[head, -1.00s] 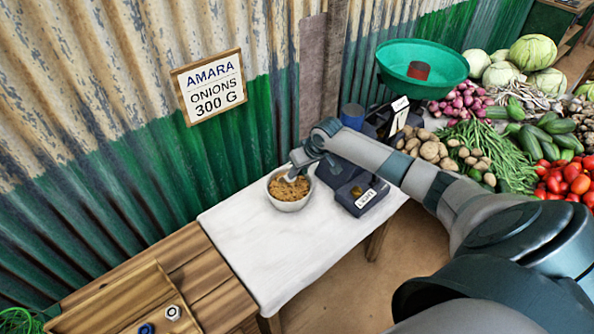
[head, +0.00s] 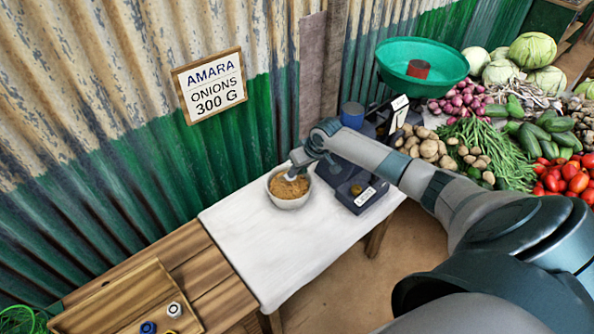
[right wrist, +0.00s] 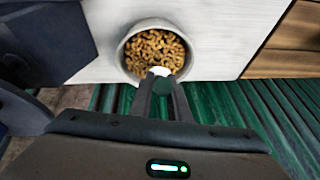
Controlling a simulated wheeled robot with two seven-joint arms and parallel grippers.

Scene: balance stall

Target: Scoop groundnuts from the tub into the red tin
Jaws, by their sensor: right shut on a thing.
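The tub (head: 289,204) is a pale round bowl on the white-topped table, filled with tan groundnuts (head: 287,187). The groundnuts also show in the right wrist view (right wrist: 153,48). The red tin (head: 418,70) stands inside a green basin at the back. My right gripper (head: 300,162) is over the tub's back rim, shut on a small whitish scoop (right wrist: 160,71). The scoop is at the groundnuts near the rim; the gripper hides much of it, and I cannot tell how full it is. My left gripper is not in view.
A dark scale with a label (head: 362,192) stands just right of the tub. A blue tin (head: 352,115) is behind it. Potatoes, beans, tomatoes and onions lie at right. A wooden tray (head: 110,308) is at lower left. The white tabletop (head: 262,240) before the tub is clear.

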